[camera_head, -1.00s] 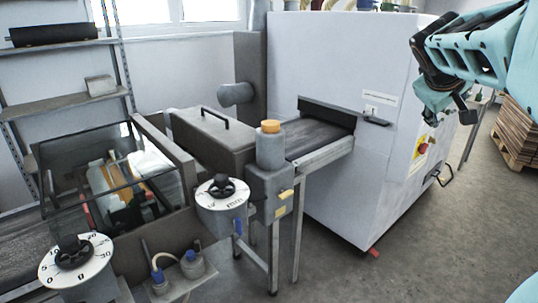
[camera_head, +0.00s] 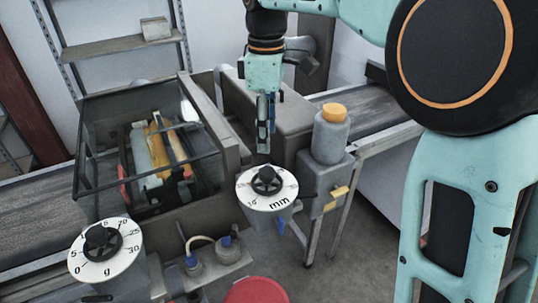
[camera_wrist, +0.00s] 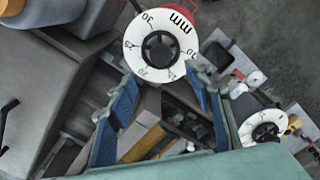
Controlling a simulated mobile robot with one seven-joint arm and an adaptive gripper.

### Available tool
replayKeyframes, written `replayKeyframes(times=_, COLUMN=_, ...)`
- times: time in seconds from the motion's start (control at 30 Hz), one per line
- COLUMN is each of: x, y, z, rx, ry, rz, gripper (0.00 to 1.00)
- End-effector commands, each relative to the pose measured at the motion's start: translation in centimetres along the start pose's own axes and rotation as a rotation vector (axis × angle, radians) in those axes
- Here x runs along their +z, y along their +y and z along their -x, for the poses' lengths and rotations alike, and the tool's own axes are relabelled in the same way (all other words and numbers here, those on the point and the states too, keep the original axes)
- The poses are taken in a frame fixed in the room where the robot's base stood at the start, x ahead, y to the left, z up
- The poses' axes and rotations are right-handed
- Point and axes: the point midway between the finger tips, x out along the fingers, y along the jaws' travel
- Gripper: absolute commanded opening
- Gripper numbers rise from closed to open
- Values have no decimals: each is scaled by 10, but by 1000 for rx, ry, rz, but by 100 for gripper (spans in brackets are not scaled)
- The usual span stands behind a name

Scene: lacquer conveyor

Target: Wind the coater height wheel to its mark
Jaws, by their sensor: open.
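The height wheel is a black knob (camera_head: 266,180) on a round white dial (camera_head: 253,197) marked "mm", on the front of the coater. In the wrist view the black knob (camera_wrist: 160,48) sits on the same numbered dial, just beyond my fingertips. My gripper (camera_head: 264,148) points down just behind and above the knob, apart from it. In the wrist view my gripper (camera_wrist: 160,76) has its two blue-padded fingers spread wide with nothing between them. The dial's mark and the wheel's exact setting are too small to tell.
A second white dial (camera_head: 84,263), marked "g", with a black knob stands at the lower left. A grey bottle with an orange cap (camera_head: 333,112) stands right of the mm dial. A glass-covered roller unit (camera_head: 90,130) lies left. A red round top (camera_head: 256,291) is at the bottom.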

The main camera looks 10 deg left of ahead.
Motion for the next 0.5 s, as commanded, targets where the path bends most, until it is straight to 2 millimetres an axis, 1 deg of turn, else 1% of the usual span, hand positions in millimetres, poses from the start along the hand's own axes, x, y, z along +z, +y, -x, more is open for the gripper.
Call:
replayKeyframes(times=0.17, x=0, y=-2, z=-25, rx=-6, ry=-2, rz=2, gripper=47)
replayKeyframes(times=0.4, x=0, y=-1, z=-71, rx=-5, ry=-2, rz=-1, gripper=47)
replayKeyframes(times=0.5, x=0, y=-1, z=-86, rx=-3, ry=-1, rz=-1, gripper=47)
